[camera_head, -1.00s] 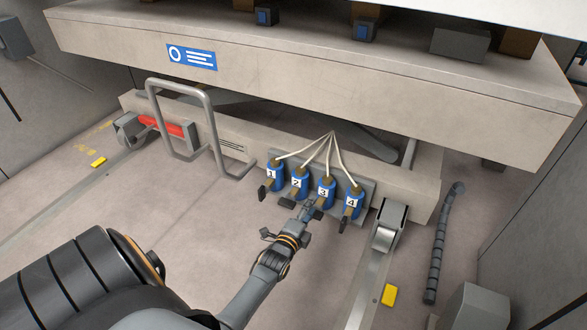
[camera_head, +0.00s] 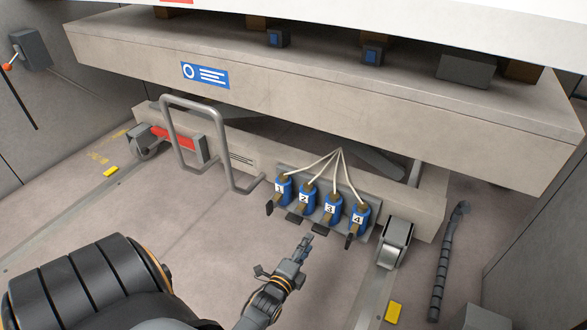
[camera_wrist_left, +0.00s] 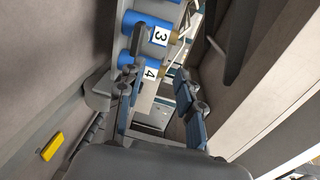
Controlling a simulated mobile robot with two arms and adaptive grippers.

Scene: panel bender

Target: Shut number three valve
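Four numbered blue valves stand in a row on a grey manifold at the low front of the machine. Number three valve (camera_head: 331,207) is between number two valve (camera_head: 306,197) and number four valve (camera_head: 359,216). Its dark handle (camera_head: 320,228) appears turned crosswise, like that of number two; the handles of one and four point more outward. My left gripper (camera_head: 305,243) is below and in front of number three, apart from it, with nothing between its fingers. In the left wrist view, the fingers are spread, and valve three (camera_wrist_left: 156,37) shows above them. My right gripper is out of view.
Pale hoses (camera_head: 337,160) rise from the valves. The heavy machine beam (camera_head: 330,95) overhangs the valves.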

